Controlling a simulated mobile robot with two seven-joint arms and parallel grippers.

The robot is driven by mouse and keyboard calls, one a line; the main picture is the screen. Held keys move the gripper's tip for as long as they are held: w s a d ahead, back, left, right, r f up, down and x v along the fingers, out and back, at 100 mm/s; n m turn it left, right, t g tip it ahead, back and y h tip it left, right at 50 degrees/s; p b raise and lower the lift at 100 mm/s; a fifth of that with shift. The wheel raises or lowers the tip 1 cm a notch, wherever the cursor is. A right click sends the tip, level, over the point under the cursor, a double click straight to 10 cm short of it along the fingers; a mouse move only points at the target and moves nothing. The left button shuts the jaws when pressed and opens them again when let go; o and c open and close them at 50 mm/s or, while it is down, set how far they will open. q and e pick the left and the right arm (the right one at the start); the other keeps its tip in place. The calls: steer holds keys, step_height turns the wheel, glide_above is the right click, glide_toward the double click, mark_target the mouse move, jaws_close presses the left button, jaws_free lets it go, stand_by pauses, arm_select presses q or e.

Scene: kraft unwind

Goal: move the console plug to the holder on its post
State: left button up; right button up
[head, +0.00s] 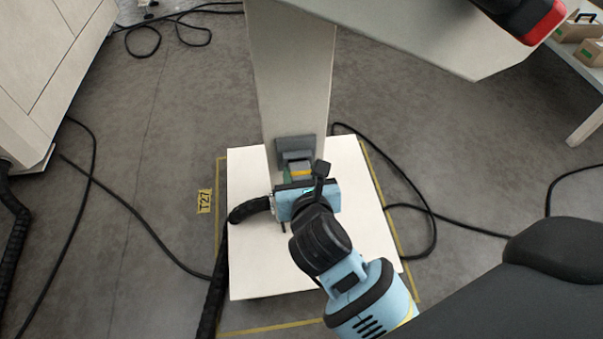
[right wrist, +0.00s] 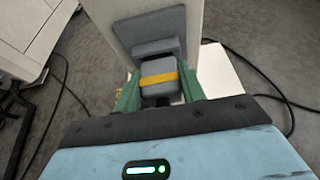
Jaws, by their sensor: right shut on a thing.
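The console plug (head: 300,173) is a grey block with a yellow band. It is at the front of the grey holder (head: 296,146), low on the pale post (head: 290,80). My right gripper (head: 299,178) is shut on the plug. In the right wrist view the plug (right wrist: 158,78) sits between the green fingers (right wrist: 157,92), right against the holder (right wrist: 150,35). I cannot tell whether it is seated in the holder or only touching it. The plug's lower end is hidden by the gripper body. My left gripper is not in view.
The post stands on a white base plate (head: 255,265) inside yellow floor tape (head: 270,327). A thick black ribbed hose (head: 218,285) runs down its left side. Thin black cables lie on the floor both sides. A pale console top (head: 410,35) overhangs the post.

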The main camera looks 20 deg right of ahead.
stand_by(0.3)
steer(key=o, duration=1.3)
steer(key=shift+c, duration=0.2)
steer(key=p+v, duration=0.2)
steer(key=v, duration=0.5)
steer(key=shift+s+p, duration=0.3)
steer(key=shift+p, duration=0.1)
steer(key=shift+s+a, duration=0.1)
steer(key=shift+a, duration=0.05)
